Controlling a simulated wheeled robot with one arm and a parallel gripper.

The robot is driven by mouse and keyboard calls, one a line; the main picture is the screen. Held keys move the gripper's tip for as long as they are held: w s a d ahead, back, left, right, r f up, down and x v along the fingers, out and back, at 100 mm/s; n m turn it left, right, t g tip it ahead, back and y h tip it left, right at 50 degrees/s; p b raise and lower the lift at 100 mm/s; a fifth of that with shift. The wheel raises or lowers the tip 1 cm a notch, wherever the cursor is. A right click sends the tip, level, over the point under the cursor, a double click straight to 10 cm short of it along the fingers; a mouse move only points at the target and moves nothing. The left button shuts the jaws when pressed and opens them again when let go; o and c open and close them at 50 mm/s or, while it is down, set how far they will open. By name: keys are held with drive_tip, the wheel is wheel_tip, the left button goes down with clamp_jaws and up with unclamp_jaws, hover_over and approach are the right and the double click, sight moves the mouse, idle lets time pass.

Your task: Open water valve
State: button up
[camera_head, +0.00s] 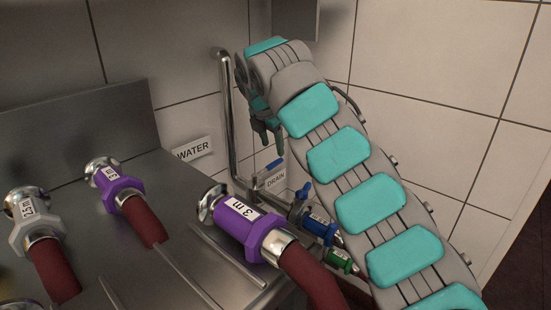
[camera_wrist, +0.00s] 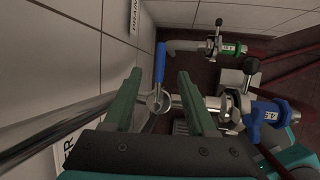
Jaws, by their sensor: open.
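The water valve's blue lever (camera_wrist: 160,62) stands on a round chrome valve body (camera_wrist: 158,102) on a chrome pipe. In the wrist view it shows between the two green fingers of my gripper (camera_wrist: 160,76), with gaps on both sides. In the head view my gripper (camera_head: 267,134) points down, open and empty, above the blue lever (camera_head: 275,163). The valve body below is partly hidden there. How far the fingertips are from the lever in depth is hard to tell. The WATER sign (camera_head: 193,149) is on the wall to the left.
A DRAIN sign (camera_head: 276,179) is just below the lever. A blue coupling (camera_head: 318,226) and a green coupling (camera_head: 338,260) are close by. A tall chrome pipe (camera_head: 228,105) rises beside my gripper. Purple-fitted hoses, such as the 3 m hose (camera_head: 238,220), lie on the metal counter.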

sight(276, 161)
drive_tip(key=x, duration=0.7)
drive_tip(key=shift+p, duration=0.3)
clamp_jaws()
idle(1.0)
